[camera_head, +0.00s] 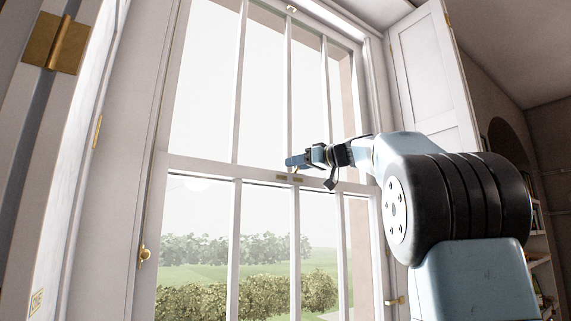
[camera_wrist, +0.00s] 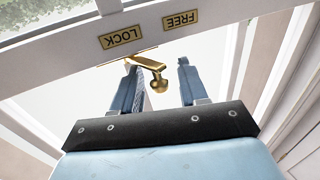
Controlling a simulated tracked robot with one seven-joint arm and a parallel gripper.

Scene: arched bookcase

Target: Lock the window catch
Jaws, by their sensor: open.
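The brass window catch (camera_wrist: 157,84) shows in the wrist view on the white window rail (camera_wrist: 75,60). Its short arm ends in a round knob. A LOCK plate (camera_wrist: 122,37) and a FREE plate (camera_wrist: 181,20) sit on the rail and read upside down here. My gripper (camera_wrist: 157,66) is open, one finger on each side of the knob. The knob is nearer the left finger; I cannot tell whether they touch. In the head view my gripper (camera_head: 290,161) is at the rail, just above the small plates, and the catch is hard to make out.
Tall window panes (camera_head: 205,100) with white bars stand behind my gripper. An open white shutter (camera_head: 430,75) is at the right, and another panel with a brass hinge (camera_head: 56,42) is at the left. Bookshelves (camera_head: 540,260) show at the far right.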

